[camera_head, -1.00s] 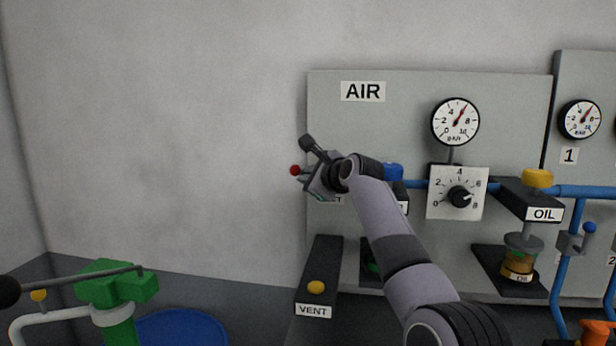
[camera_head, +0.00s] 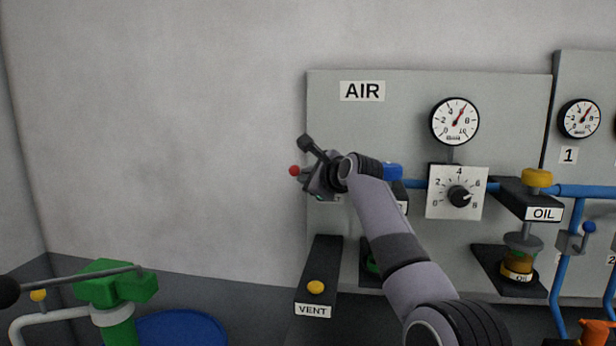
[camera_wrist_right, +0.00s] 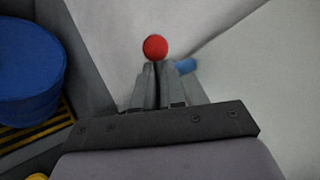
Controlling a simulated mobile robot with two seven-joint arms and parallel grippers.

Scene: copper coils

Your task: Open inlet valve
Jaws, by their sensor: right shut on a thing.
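The red ball knob (camera_head: 294,171) of a valve lever shows at the left edge of the AIR panel (camera_head: 400,92). My right gripper (camera_head: 311,182) is beside it, with its arm reaching up from the lower right. In the right wrist view the red knob (camera_wrist_right: 155,47) sits just beyond the fingertips, and the closed fingers (camera_wrist_right: 159,76) hold the lever below it. The valve body is mostly hidden behind my gripper and wrist; a small blue part (camera_wrist_right: 185,66) shows beside the fingers. My left gripper is not in view.
Right of my arm are a pressure gauge (camera_head: 455,121), a dial (camera_head: 458,178) and the OIL unit (camera_head: 538,198). The VENT box (camera_head: 320,270) is below. A green machine (camera_head: 115,284) with a lever and a blue drum (camera_head: 182,330) stand lower left. The wall left of the panel is clear.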

